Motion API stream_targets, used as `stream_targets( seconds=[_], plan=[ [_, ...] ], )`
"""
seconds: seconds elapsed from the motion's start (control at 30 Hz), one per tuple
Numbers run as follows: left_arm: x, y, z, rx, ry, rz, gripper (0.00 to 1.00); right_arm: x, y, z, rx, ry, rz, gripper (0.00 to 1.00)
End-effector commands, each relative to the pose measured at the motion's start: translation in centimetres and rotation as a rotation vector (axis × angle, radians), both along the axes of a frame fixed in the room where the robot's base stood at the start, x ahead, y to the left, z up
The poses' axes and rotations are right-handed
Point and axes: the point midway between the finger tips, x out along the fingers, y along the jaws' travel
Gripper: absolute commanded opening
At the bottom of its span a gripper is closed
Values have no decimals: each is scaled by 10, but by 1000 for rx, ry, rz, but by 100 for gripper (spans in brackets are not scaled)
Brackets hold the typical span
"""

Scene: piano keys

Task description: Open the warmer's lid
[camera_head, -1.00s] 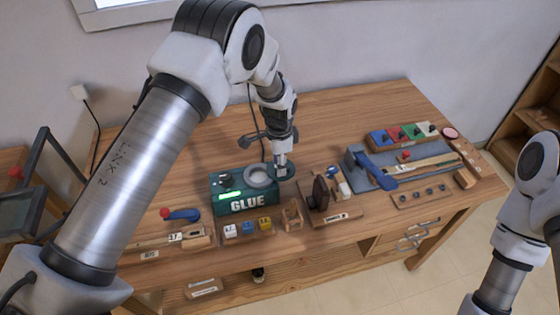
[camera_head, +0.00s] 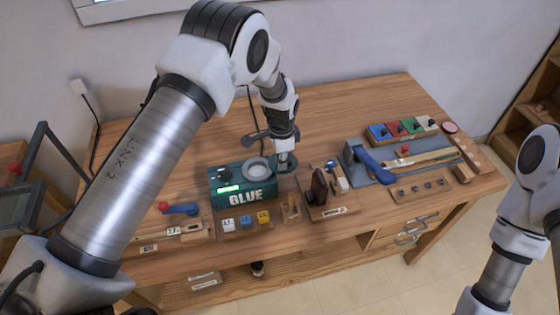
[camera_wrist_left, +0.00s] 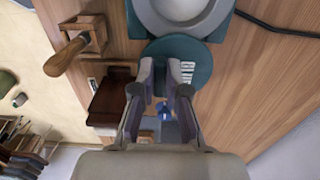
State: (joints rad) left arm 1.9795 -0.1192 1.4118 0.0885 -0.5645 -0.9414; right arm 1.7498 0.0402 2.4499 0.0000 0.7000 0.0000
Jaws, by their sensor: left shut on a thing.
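The warmer is a teal box (camera_head: 228,200) with a lettered front and a lit green display. Its round grey pot opening (camera_head: 257,168) is uncovered; the pot rim (camera_wrist_left: 184,22) also shows at the top of the left wrist view. The round teal lid (camera_head: 291,168) lies out to the right side of the pot. In the left wrist view the lid (camera_wrist_left: 205,58) is a disc beside the pot. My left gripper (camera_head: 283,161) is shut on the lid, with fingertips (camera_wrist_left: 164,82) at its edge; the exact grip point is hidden. My right gripper is out of view.
Small blocks (camera_head: 246,220) stand in front of the warmer. A dark stamp-like tool (camera_head: 318,188) on a wooden board is close to the right of the lid. A blue-handled tool (camera_head: 372,165) lies farther right. The table's back middle is clear.

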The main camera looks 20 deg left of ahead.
Motion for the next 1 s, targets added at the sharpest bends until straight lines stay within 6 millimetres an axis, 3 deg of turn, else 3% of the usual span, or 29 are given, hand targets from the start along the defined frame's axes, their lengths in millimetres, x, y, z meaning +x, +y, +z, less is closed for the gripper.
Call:
stream_targets(
  seconds=[0.03,0.1,0.13,0.43,0.53,0.9,1.0],
  plan=[
    [-1,0,0,0,4,0,0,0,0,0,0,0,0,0],
    [-1,0,-1,0,4,0,31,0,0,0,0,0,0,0],
    [-1,0,-1,0,4,0,39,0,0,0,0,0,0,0],
    [-1,0,1,1,3,-1,39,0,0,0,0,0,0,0],
    [0,0,10,0,0,-1,39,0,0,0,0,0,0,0],
    [0,1,96,-1,-1,0,39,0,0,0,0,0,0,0],
    [0,1,112,-1,1,0,39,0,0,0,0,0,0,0]
  ],
)
